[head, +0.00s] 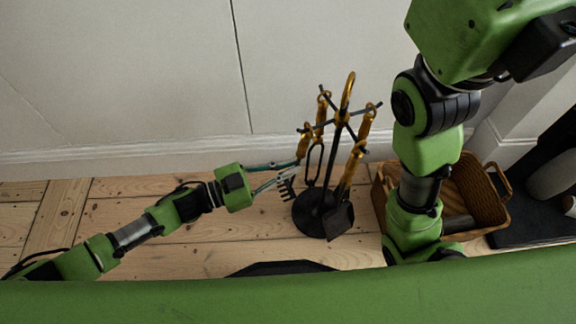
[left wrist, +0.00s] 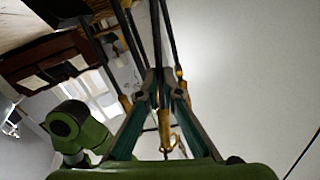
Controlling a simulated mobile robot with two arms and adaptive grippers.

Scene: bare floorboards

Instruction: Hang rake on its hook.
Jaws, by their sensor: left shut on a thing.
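The rake is at the left side of the tool stand in the head view. Its toothed dark head (head: 287,190) hangs low, beside the stand's round black base (head: 308,222). A brass handle (head: 304,146) sits above it, close to a hook arm of the stand. My left gripper (head: 297,168) reaches in from the left and is shut on the rake's shaft below that handle. In the left wrist view its fingers (left wrist: 160,82) meet around a thin dark rod. I cannot tell whether the rake touches its hook. My right gripper's fingers are out of view.
A shovel (head: 340,219) and other brass-handled tools hang on the stand. A wicker basket (head: 484,207) stands to the right, partly behind my right arm. A pale wall (head: 150,75) rises behind. Floorboards (head: 130,215) left of the stand are clear beside my left arm.

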